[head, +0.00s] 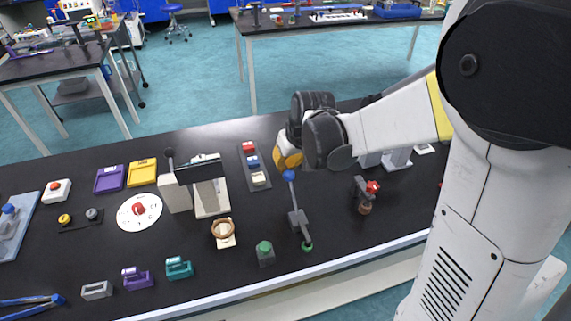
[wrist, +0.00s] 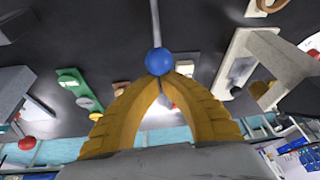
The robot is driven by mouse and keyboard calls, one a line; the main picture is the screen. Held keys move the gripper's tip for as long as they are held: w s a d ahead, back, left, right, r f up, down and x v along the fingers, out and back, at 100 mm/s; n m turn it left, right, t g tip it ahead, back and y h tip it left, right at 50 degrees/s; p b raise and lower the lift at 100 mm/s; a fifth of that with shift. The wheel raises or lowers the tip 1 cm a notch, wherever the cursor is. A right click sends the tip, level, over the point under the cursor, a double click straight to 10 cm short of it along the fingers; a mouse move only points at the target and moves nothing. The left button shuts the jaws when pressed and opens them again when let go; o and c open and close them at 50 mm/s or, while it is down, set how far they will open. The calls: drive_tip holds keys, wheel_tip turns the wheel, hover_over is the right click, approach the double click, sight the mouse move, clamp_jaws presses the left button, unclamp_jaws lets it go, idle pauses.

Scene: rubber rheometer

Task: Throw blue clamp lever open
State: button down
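My gripper (head: 286,163) is right above and behind the knob in the head view. In the wrist view the yellow fingers (wrist: 161,84) arch together and their tips look closed. The blue knob (wrist: 158,61) shows whole, right at the fingertips, with its rod (wrist: 155,22) running up out of the picture. The knob does not appear to be between the fingers. I cannot tell whether they touch it.
A green knob block (head: 265,253) stands left of the clamp. A red-topped clamp (head: 366,194) stands to its right. Bare bench lies between the two clamps.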

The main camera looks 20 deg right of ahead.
drive_tip(key=shift+s+r+t, duration=0.5)
drive_tip(key=shift+s+r, duration=0.05)
drive_tip(key=shift+s, duration=0.05)
drive_tip(key=s+r+t, duration=0.3)
drive_tip(key=s+t, duration=0.3)
drive_tip(key=s, duration=0.4)
drive_tip(key=shift+s+r+n+t+b, duration=0.2)
drive_tip(key=shift+r+n+t+b, duration=0.1)
drive_tip(key=shift+r+b, duration=0.1)
